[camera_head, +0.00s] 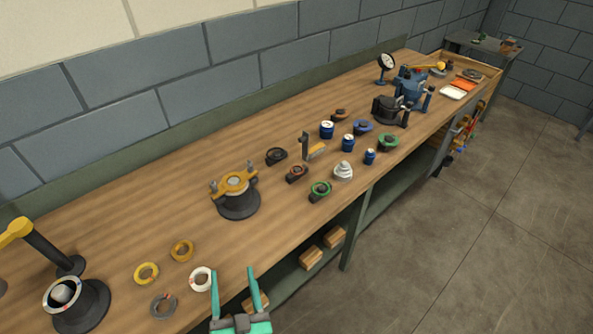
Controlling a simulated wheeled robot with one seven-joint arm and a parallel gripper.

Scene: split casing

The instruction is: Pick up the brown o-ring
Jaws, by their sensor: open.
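Several loose rings lie on the wooden bench (120,215) at the lower left. A brownish-ochre ring (174,257) is the farthest back of them and the closest to brown. A yellow ring (137,276) is to its left, a white ring (193,284) is in front of it, and a grey ring (155,312) is nearest the front edge. My gripper (234,271), with teal fingers, is at the bottom of the view. Its fingers are spread apart with nothing between them, to the right of the white ring, over the bench's front edge.
A black housing with a yellow clamp (238,186) stands right of the rings. A dark cylinder (80,305) and a yellow-handled post (48,245) stand left. Farther right are several small parts, a blue vise (410,88) and a dial gauge (386,62). Bench around the rings is clear.

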